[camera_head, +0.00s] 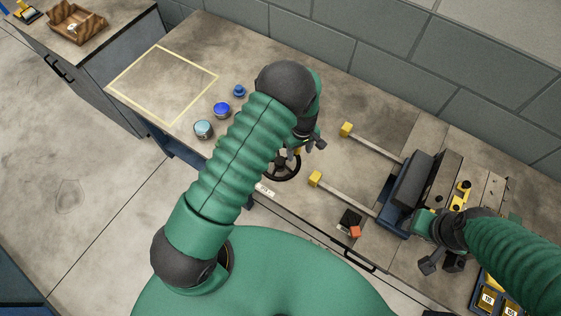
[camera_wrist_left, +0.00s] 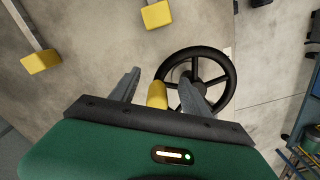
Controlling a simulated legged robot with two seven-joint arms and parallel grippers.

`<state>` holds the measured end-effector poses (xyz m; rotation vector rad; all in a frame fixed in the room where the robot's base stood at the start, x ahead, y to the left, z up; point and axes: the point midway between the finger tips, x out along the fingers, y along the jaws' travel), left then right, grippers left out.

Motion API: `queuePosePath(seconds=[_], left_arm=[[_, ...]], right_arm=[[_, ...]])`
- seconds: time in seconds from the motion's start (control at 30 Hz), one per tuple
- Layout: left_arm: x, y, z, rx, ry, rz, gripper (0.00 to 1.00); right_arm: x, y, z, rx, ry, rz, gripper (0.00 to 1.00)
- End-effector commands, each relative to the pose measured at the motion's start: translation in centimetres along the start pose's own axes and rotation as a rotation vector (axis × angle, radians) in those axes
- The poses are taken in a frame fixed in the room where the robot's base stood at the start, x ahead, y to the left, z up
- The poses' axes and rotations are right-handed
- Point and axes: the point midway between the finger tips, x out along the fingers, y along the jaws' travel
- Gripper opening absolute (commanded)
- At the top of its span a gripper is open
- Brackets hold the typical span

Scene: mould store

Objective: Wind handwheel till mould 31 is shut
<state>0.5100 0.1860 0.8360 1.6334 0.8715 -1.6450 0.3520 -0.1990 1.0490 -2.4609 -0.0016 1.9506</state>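The black handwheel (camera_head: 281,166) is at the bench's front edge, partly hidden by my left arm; its spokes show in the left wrist view (camera_wrist_left: 229,73). A yellow handle (camera_wrist_left: 157,95) stands at its rim. My left gripper (camera_head: 312,143) is over the wheel. In the left wrist view its fingers (camera_wrist_left: 158,90) are apart on either side of the handle; contact is not clear. The mould's dark block (camera_head: 408,181) sits at the right ends of two rails; whether it meets the part behind is unclear. My right gripper (camera_head: 441,264) is empty, fingers apart, in front of it.
Yellow-tipped rails (camera_head: 375,146) run left from the mould. Blue and teal pots (camera_head: 222,110) and a yellow taped outline (camera_head: 163,84) are on the bench at left. A black and red item (camera_head: 350,221) lies near the front edge. A numbered tray (camera_head: 488,300) is lower right.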

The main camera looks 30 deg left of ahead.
Motion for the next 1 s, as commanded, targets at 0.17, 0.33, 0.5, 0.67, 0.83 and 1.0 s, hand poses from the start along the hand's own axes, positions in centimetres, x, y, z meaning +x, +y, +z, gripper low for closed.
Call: queuePosePath(seconds=[0.17, 0.33, 0.5, 0.67, 0.83, 1.0], left_arm=[[0.0, 0.0, -0.1, -0.001, 0.002, 0.000, 0.55], [-1.3, 0.0, -0.2, -0.001, 0.003, 0.002, 0.55], [-3.5, 0.0, -0.2, -0.001, 0.004, 0.002, 0.55], [-5.4, 0.0, -0.2, -0.001, 0.004, 0.001, 0.55], [-7.5, 0.0, -0.2, -0.001, 0.004, 0.002, 0.55], [-9.2, -0.1, -0.2, -0.001, 0.004, 0.002, 0.55]], right_arm=[[0.0, 0.0, 0.0, 0.000, 0.000, 0.000, 0.46], [-1.0, 0.0, -0.2, 0.000, 0.000, 0.000, 0.46], [-2.6, 0.0, -0.6, 0.000, 0.000, 0.000, 0.46], [-4.1, 0.0, -1.0, 0.000, 0.000, 0.000, 0.46], [-5.6, 0.0, -1.3, 0.000, 0.000, 0.000, 0.46], [-6.8, 0.0, -1.6, 0.000, 0.000, 0.000, 0.46]])
